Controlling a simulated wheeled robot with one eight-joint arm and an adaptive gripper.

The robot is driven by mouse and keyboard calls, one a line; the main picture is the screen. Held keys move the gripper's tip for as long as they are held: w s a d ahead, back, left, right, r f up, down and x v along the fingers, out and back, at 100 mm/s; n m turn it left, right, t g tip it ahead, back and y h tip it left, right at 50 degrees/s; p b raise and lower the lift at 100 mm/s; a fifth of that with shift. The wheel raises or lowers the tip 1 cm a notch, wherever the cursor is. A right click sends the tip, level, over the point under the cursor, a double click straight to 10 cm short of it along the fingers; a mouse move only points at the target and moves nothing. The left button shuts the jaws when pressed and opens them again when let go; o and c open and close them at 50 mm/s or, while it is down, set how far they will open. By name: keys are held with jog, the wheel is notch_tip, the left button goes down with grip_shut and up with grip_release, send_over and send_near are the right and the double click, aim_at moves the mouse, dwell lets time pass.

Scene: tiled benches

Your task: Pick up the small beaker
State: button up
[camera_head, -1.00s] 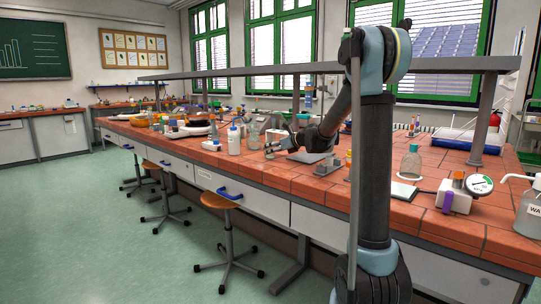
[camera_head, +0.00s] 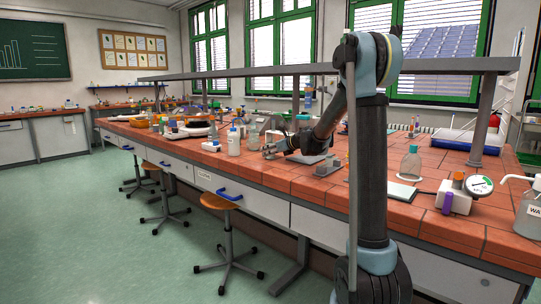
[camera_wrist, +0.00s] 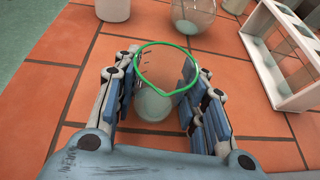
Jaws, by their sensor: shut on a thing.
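The small beaker (camera_wrist: 153,104) is clear glass with a green rim. It stands between the two fingers of my gripper (camera_wrist: 166,72) in the wrist view, its round opening facing the camera. The fingers are shut on it from the left and right sides. In the camera_head view my gripper (camera_head: 271,151) is low over the tiled bench; the beaker is too small to make out there. I cannot tell whether its base touches the tiles.
In the wrist view a round glass vessel (camera_wrist: 194,15), a white container (camera_wrist: 113,9) and a white rack (camera_wrist: 281,60) stand beyond the beaker. A white bottle (camera_head: 234,142) stands left of my gripper in the camera_head view. Bare tiles (camera_wrist: 60,75) lie left of the fingers.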

jog(key=shift+r, duration=0.1)
notch_tip(320, 180, up, 18)
dwell(0.5)
